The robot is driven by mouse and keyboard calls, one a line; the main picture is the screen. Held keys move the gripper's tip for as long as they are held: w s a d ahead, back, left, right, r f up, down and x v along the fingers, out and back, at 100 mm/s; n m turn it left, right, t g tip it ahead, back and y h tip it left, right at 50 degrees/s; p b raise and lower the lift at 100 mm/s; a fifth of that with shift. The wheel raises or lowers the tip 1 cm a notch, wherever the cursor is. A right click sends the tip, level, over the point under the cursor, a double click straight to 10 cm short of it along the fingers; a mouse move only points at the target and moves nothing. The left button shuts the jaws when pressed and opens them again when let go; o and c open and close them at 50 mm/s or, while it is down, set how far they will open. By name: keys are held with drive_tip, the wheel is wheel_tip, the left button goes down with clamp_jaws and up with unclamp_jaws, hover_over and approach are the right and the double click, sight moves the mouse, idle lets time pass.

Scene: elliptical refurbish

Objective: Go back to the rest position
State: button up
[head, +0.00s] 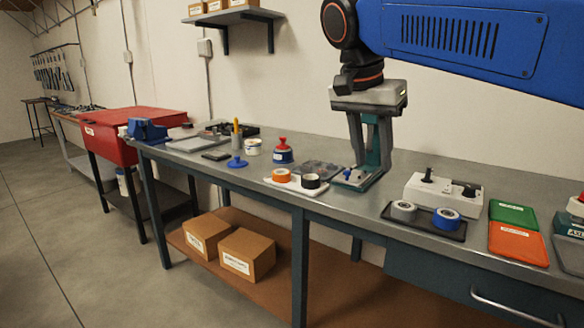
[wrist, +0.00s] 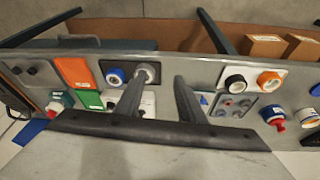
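My gripper (head: 367,150) hangs pointing down over the middle of the workbench (head: 450,172), at the end of my blue arm. In the wrist view my gripper (wrist: 160,80) shows two dark fingers held well apart with nothing between them. It is open and empty. The fingertips appear above the bench top, near a small teal-edged item (head: 360,180) that they partly hide. I cannot tell the exact height of the gap.
A white tray with orange tape (head: 281,175) and black tape (head: 311,181) lies left of my gripper. A white switch box (head: 440,193), grey tape (head: 404,209), blue tape (head: 446,217), a green panel (head: 513,214) and an orange panel (head: 517,242) lie right. A wall shelf (head: 232,17) hangs behind.

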drive_tip(key=s+d+f+n+y, duration=0.1)
drive_tip(key=s+d+f+n, duration=0.2)
drive_tip(key=s+f, duration=0.3)
drive_tip(key=s+d+f+n+t+y, duration=0.1)
drive_tip(key=s+d+f, duration=0.4)
drive_tip(key=f, duration=0.9)
drive_tip(key=s+d+f+n+t, duration=0.1)
drive_tip(key=s+d+f+n, duration=0.3)
drive_tip(key=s+f, duration=0.3)
wheel_tip(320, 180, down, 3)
drive_tip(key=shift+s+d+f+n+y, duration=0.1)
drive_tip(key=shift+s+d+n+y, duration=0.1)
drive_tip(key=shift+d+n+y, duration=0.25)
